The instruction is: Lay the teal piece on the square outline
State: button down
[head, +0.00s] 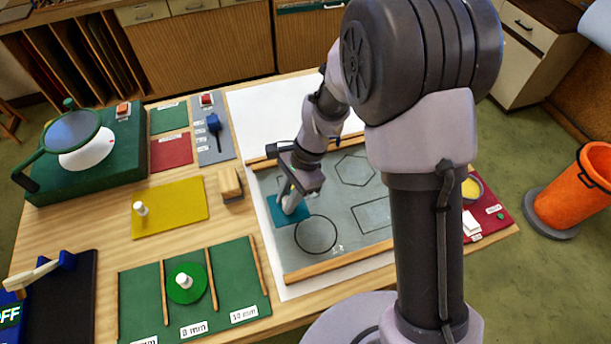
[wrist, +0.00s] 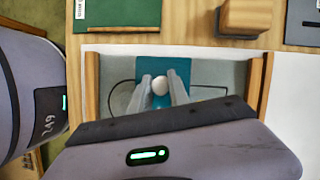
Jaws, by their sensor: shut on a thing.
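The teal piece (head: 282,217) is a flat plate with a pale round knob (wrist: 160,86). My gripper (head: 291,197) is shut on the knob; its two fingers flank it in the wrist view (wrist: 160,90). The plate is at the left edge of the grey panel (head: 335,257), beside the circle outline (head: 315,252). I cannot tell whether it touches the panel. A four-sided outline (head: 367,228), which looks like the square, lies further right, partly hidden by my arm.
Wooden strips (head: 330,263) border the panel at front and back. To the left are a yellow sheet (head: 180,205) with a knobbed piece, a wooden block (head: 230,184) and a green divided tray (head: 228,275) holding a green disc. White paper (head: 265,110) behind the panel is clear.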

jog(key=w, duration=0.3)
jog(key=w+d, duration=0.1)
jog(key=w, duration=0.2)
jog(key=w+d+f, duration=0.1)
jog(key=w, duration=0.2)
jog(key=shift+w+d+b, duration=0.1)
jog(key=shift+d+b, duration=0.15)
jog(key=shift+b, duration=0.05)
notch_tip(320, 180, down, 4)
jog(key=shift+r+b, duration=0.2)
jog(key=shift+b, duration=0.45)
jog(key=shift+r, duration=0.1)
jog(key=c, duration=1.2)
grip_release()
jog(key=shift+c, duration=0.2)
